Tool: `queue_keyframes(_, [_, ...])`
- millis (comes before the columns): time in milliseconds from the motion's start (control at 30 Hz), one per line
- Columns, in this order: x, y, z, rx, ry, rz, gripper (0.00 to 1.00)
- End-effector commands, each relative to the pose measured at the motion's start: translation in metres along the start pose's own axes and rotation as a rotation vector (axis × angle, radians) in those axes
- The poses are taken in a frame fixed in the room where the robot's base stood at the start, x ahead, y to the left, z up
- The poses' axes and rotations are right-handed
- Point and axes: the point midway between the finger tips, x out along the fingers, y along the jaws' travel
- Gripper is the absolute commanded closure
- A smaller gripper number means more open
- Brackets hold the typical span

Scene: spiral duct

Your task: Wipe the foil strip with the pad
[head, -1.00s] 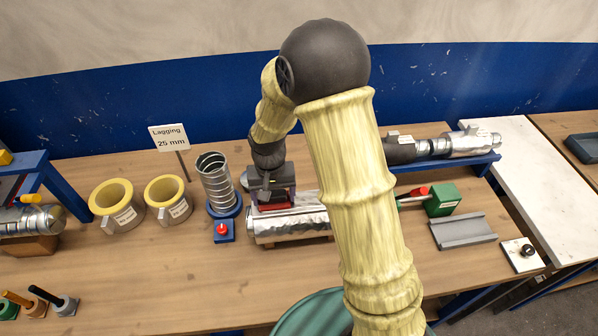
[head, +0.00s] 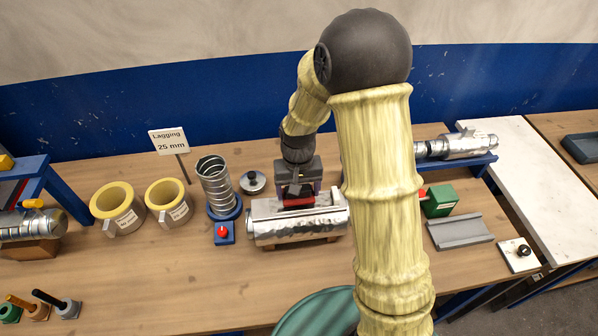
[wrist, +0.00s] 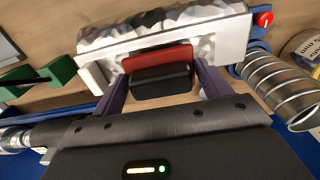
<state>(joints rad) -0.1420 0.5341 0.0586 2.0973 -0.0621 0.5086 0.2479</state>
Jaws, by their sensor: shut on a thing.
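The shiny crinkled foil strip (head: 290,229) lies along a rounded, pale-edged piece on a wooden cradle at mid-table. It also shows at the top of the wrist view (wrist: 160,28). The pad's underside is hidden.
A spiral duct (head: 216,182) on a blue stand and a red button (head: 222,231) stand to the left. A dark-topped round piece (head: 253,182) is behind. A green box (head: 440,202) and grey channel (head: 460,231) lie right. The front table is mostly clear.

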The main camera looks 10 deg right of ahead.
Motion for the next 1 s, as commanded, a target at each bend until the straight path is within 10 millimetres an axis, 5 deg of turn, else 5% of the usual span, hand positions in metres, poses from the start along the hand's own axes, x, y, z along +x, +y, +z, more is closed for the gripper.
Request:
queue_keyframes(533, [-0.051,0.001,0.000,0.004,-0.002,0.000,0.42])
queue_keyframes(1000, [-0.056,0.001,0.000,0.004,-0.003,0.000,0.42])
